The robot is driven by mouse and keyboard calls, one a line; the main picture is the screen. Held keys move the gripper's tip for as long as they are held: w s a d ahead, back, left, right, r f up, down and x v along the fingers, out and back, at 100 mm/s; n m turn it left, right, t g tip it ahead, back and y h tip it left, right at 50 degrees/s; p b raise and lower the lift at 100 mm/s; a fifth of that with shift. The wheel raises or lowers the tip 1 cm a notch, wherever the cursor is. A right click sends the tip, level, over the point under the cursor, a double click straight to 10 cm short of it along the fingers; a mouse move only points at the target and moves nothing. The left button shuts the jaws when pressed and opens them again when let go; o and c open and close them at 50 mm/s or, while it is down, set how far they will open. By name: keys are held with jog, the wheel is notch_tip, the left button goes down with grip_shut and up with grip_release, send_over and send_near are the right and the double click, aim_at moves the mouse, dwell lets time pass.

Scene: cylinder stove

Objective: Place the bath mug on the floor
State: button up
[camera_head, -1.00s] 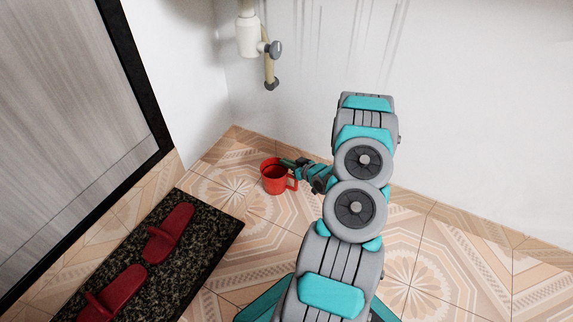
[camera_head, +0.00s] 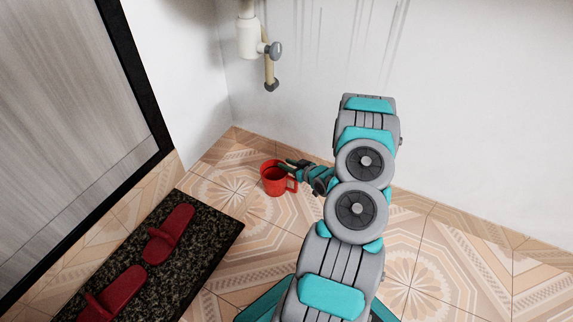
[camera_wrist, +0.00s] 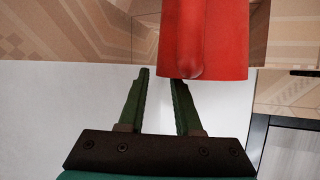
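The red bath mug (camera_head: 271,184) appears upright on the tiled floor (camera_head: 238,183) near the wall corner, with its handle facing right. I cannot fully tell whether its base touches the tiles. My gripper (camera_head: 284,166) is at the mug's rim, on the far right side, above the handle. In the wrist view the mug (camera_wrist: 205,38) fills the top, right of centre, and its edge lies by the right fingertip. The two dark fingers of my gripper (camera_wrist: 159,76) stand apart with an empty gap between them. Contact between the right finger and the mug is unclear.
A dark speckled mat (camera_head: 207,230) with red slippers (camera_head: 168,235) lies left of the mug. A grey door (camera_head: 70,100) with a black frame is at the left. A white pipe fitting (camera_head: 249,35) hangs on the wall above. Bare tiles surround the mug.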

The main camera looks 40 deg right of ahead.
jog(key=p+v, duration=0.1)
jog(key=v, duration=1)
notch_tip(320, 180, up, 8)
jog(key=w+d+n+g+h, duration=0.1)
jog(key=w+d+g+h, duration=0.15)
jog(key=g, duration=0.35)
jog(key=s+a+r+m+g+h, duration=0.15)
jog(key=s+a+r+g, duration=0.25)
jog(key=a+r, duration=0.55)
jog(key=s+a+r+g+y, duration=0.1)
jog(key=s+a+r, duration=0.3)
jog(key=s+a, duration=0.4)
jog(key=s+a+r+g+y, duration=0.1)
jog(key=s+a+r, duration=0.3)
jog(key=s+a, duration=0.4)
jog(key=s+a+r+g+y, duration=0.1)
jog(key=s+a+r+g, duration=0.2)
jog(key=s+a+r, duration=0.2)
jog(key=s+a+n, duration=0.1)
jog(key=s+a, duration=0.2)
jog(key=a, duration=0.4)
jog(key=shift+a+y, duration=0.2)
jog(key=shift+y, duration=0.1)
jog(key=shift+o, duration=0.3)
